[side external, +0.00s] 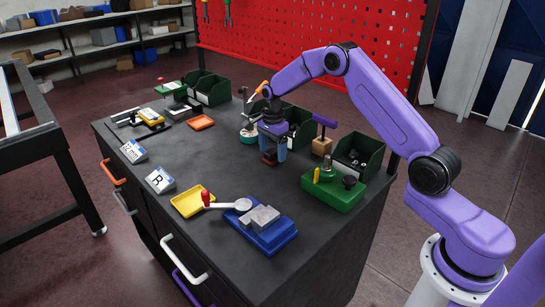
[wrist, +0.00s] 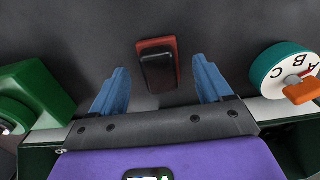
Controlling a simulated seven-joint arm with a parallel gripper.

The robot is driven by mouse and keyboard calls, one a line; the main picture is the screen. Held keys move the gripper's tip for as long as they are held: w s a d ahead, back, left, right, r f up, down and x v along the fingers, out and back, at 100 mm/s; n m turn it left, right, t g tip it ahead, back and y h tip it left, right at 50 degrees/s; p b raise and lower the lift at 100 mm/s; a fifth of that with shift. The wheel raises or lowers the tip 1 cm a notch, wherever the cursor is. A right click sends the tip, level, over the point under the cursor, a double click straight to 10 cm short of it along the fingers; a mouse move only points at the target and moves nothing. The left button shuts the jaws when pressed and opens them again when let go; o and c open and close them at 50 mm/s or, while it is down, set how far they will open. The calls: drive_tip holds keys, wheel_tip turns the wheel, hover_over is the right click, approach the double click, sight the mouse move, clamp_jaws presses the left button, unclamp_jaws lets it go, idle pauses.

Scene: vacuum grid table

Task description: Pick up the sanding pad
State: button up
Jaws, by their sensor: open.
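The sanding pad, as I take it, is a small block with a dark top and a reddish-brown base (side external: 269,158). It lies on the dark table, partly hidden by my gripper in the side view. In the wrist view the pad (wrist: 159,72) is just ahead of and between the blue fingers. My gripper (side external: 273,150) points down over the pad, with its fingers on either side. In the wrist view the gripper (wrist: 160,85) is open and empty, with a gap on both sides of the pad. I cannot tell the exact height of the fingertips above the table.
A teal round dial with letters (wrist: 285,70) and an orange part (wrist: 302,90) stand right of the fingers in the wrist view. A green fixture (wrist: 35,95) is at left. Dark green bins (side external: 358,158) and a wooden-block tool (side external: 322,146) stand behind.

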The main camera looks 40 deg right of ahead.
drive_tip(key=shift+f, duration=0.75)
drive_tip(key=c, duration=1.1)
drive_tip(key=shift+r, duration=0.1)
drive_tip(key=shift+c, duration=0.2)
drive_tip(key=shift+r, duration=0.5)
wheel_tip(320, 180, up, 2)
drive_tip(key=shift+r, duration=0.15)
drive_tip(key=s+a+r, duration=0.1)
drive_tip(key=s+r, duration=0.8)
drive_tip(key=s, duration=0.5)
drive_tip(key=shift+a+r, duration=0.3)
drive_tip(key=shift+a, duration=0.05)
